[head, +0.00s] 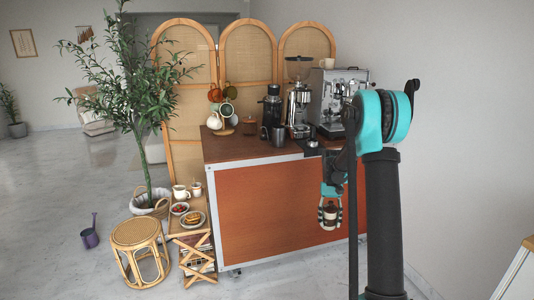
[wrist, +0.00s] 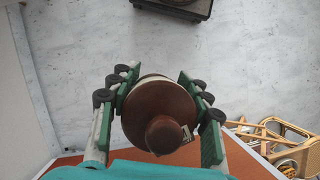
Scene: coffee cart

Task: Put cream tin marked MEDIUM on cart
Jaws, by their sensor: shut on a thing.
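My gripper (head: 329,205) is shut on a cream tin (head: 330,216) with a brown lid, seen in the head view in front of the cart's orange panel. In the wrist view my gripper (wrist: 160,105) has its green fingers on both sides of the tin, whose round brown lid and knob (wrist: 164,134) face the camera. A small pale mark shows by the knob, but I cannot read any word. The cart (head: 285,215) has a dark wooden top (head: 228,152). Bare floor shows beyond the tin in the wrist view.
The top's front left is clear. A rattan stool (head: 137,235) and a small side table (head: 198,257) stand left.

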